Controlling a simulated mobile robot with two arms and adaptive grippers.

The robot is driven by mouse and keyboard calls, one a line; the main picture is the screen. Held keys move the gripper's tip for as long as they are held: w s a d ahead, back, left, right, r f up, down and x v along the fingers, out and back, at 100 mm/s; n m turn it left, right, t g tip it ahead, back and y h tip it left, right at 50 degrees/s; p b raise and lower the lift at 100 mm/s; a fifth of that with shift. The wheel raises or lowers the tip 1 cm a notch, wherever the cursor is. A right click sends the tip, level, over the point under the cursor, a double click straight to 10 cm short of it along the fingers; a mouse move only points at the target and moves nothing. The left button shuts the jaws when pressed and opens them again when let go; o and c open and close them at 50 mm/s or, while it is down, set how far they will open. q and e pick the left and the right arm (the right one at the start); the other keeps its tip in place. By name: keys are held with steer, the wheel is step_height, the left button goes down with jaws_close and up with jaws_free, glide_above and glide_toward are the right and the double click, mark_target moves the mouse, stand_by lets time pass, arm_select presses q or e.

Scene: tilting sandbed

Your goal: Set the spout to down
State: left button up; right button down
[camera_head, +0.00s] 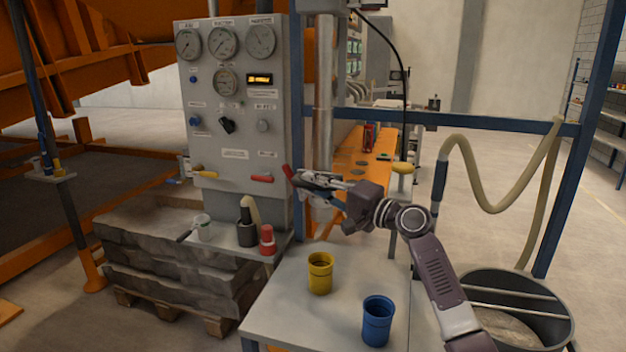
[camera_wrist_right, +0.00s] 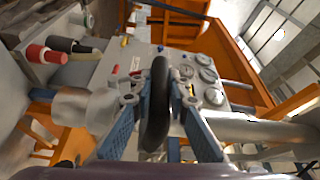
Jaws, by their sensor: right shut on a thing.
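My right gripper (camera_head: 305,181) is at the lower part of a vertical silver pipe (camera_head: 325,75), just right of the grey gauge panel (camera_head: 232,105). In the right wrist view, the gripper's blue-grey fingers (camera_wrist_right: 160,100) are shut on a dark rounded bar (camera_wrist_right: 157,118), which stands between them. A short tilted red piece (camera_head: 288,172) shows at the fingertips in the head view. A silver cylinder (camera_wrist_right: 85,105) lies beside the fingers in the wrist view. The gripper covers much of the pipe's lower end, so I cannot tell the spout's angle. My left gripper is out of view.
A yellow cup (camera_head: 320,274) and a blue cup (camera_head: 377,322) stand on the grey table (camera_head: 285,312). The panel has a yellow handle (camera_head: 205,174) and a red handle (camera_head: 262,178). A black container (camera_head: 246,232) and a red one (camera_head: 267,240) stand below it.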

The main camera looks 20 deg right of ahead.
arm_select(q)
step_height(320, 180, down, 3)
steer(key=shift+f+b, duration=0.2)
steer(key=shift+b, duration=1)
arm_select(e)
step_height(320, 180, down, 5)
steer(key=shift+r, duration=0.2)
steer(key=c, duration=1.9)
jaws_free()
steer(key=shift+r, duration=0.1)
steer(key=shift+o, duration=0.3)
steer(key=r+v, duration=0.1)
steer(key=v, duration=1.1)
steer(key=shift+f, duration=0.45)
